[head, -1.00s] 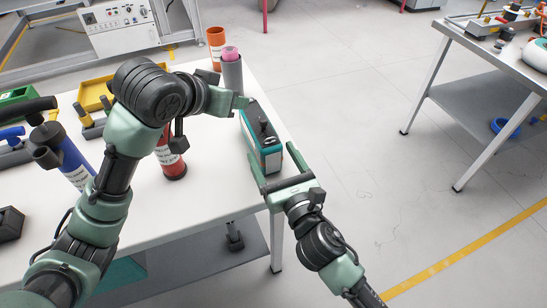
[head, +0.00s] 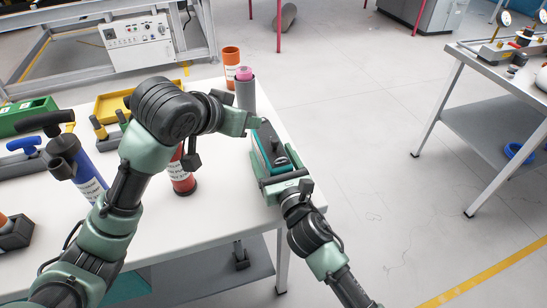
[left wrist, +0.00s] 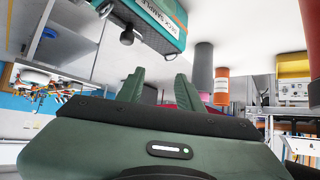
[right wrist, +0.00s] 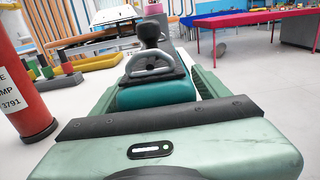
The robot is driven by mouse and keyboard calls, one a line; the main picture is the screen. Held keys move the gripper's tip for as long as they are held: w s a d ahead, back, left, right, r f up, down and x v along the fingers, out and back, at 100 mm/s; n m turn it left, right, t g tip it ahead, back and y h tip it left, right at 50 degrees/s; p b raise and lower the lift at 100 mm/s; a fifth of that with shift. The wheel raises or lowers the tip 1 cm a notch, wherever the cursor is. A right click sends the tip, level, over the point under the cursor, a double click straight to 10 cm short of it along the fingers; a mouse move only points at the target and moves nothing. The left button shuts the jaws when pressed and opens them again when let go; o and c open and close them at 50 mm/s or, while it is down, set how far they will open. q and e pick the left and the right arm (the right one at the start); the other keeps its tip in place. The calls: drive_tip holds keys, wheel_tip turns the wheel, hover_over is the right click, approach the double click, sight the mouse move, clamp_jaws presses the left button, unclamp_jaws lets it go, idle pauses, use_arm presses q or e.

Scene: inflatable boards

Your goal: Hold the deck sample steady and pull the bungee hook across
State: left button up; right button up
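The deck sample (head: 264,152), a teal block with a dark top, lies near the table's right edge. The left wrist view shows its label (left wrist: 166,20). In the right wrist view a metal D-ring (right wrist: 155,66) and an upright black knob (right wrist: 151,34) stand on it; I cannot tell which part is the bungee hook. My right gripper (head: 285,180) is open, its fingers on either side of the sample's near end, with a narrow gap at the right finger. My left gripper (head: 256,122) is open and empty beside the far end; its fingers (left wrist: 158,90) hold nothing.
A grey cylinder with a pink top (head: 245,88) and an orange can (head: 231,62) stand behind the sample. A red pump (head: 182,176) and a blue pump (head: 82,172) stand to the left. Open floor lies right of the white table (head: 205,220).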

use_arm(q)
drive_tip(key=shift+o, duration=0.5)
use_arm(e)
drive_tip(key=c, duration=1.4)
drive_tip(key=shift+o, duration=0.2)
use_arm(q)
drive_tip(key=t+h, duration=0.3)
drive_tip(key=t, duration=0.4)
approach(277, 138)
drive_tip(key=x, duration=1.2)
drive_tip(key=shift+w+f, duration=0.2)
clamp_jaws()
